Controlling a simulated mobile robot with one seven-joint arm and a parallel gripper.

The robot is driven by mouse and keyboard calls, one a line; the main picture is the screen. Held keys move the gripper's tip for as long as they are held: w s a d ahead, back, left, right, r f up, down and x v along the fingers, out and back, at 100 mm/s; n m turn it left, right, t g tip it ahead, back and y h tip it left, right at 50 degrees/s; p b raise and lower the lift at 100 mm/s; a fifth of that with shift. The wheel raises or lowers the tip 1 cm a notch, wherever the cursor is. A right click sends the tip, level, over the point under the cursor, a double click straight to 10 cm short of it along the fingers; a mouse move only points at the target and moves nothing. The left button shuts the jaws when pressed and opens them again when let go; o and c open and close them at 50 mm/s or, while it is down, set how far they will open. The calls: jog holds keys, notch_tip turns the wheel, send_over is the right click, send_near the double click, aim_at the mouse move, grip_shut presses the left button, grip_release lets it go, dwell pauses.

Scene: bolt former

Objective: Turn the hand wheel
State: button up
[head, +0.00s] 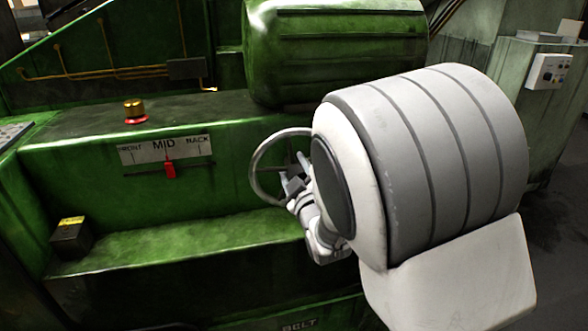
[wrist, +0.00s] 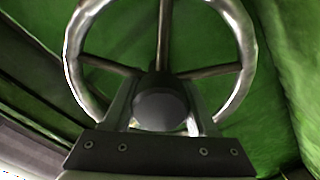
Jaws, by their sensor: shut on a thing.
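The hand wheel (head: 256,160) is a metal ring with spokes on the front of the green machine, and my arm hides its right part in the head view. In the wrist view its rim (wrist: 243,35) arches across the top, and three spokes meet at a dark round hub (wrist: 160,106). My gripper (head: 297,184) is at the middle of the wheel. In the wrist view my gripper (wrist: 160,112) has one finger on each side of the hub and is shut on it. The exact finger contact is partly hidden.
A FRONT/MID/BACK scale (head: 164,150) with a red pointer (head: 170,169) near MID sits left of the wheel. A green ledge (head: 170,243) runs below. A green rounded housing (head: 335,50) bulges above the wheel. A small black box (head: 71,239) stands at lower left.

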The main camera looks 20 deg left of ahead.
grip_shut()
jog(key=shift+n, duration=0.3)
jog(key=n+b, duration=0.2)
jog(key=n, duration=0.1)
jog(key=shift+f+n+b, duration=0.1)
jog(key=shift+n+b, duration=0.2)
jog(key=shift+b, duration=0.05)
jog(key=n+b, duration=0.2)
jog(key=n, duration=0.3)
jog(key=n+b, duration=0.1)
jog(key=n, duration=0.3)
jog(key=shift+n, duration=0.4)
jog(key=n, duration=0.4)
jog(key=shift+n+b, duration=0.3)
jog(key=shift+b, duration=0.05)
